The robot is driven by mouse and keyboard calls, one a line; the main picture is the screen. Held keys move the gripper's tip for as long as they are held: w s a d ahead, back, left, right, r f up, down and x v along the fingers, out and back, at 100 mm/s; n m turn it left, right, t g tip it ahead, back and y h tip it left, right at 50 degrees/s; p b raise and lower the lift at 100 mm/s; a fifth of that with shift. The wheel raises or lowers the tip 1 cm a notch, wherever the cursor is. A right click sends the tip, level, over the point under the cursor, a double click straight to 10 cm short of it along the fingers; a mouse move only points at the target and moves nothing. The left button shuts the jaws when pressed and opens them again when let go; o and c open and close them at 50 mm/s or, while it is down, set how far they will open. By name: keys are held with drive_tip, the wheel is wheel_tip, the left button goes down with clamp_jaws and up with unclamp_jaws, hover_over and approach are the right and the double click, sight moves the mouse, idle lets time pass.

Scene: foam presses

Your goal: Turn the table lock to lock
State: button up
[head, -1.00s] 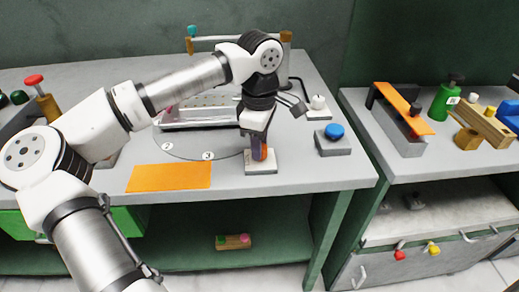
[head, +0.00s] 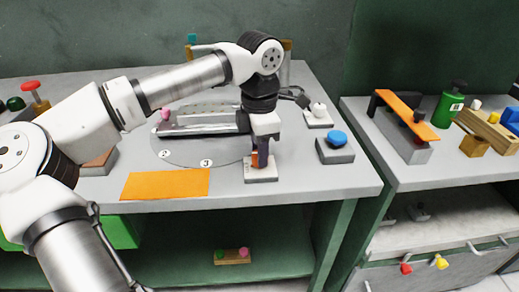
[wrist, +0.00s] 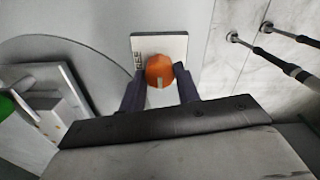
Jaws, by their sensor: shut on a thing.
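The table lock is an orange knob (wrist: 160,68) on a white square plate (head: 261,175), near the front edge of the grey table. In the wrist view the plate (wrist: 150,42) carries dark lettering along its left side, partly hidden; the letters "EE" can be made out. A small pale mark shows on the knob's near side. My gripper (wrist: 160,82) has its two dark fingers on either side of the knob, shut on it. In the head view my gripper (head: 262,158) points down onto the lock and hides much of the knob.
A round turntable (head: 185,155) with numbers lies left of the lock. An orange mat (head: 165,184) lies at the front left. A blue button on a grey box (head: 336,153) and a white knob (head: 318,109) stand to the right. A second bench (head: 390,170) stands beyond a gap.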

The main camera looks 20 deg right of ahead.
idle(0.3)
drive_tip(key=o, duration=1)
wheel_tip(320, 180, up, 14)
drive_tip(key=shift+f, duration=0.1)
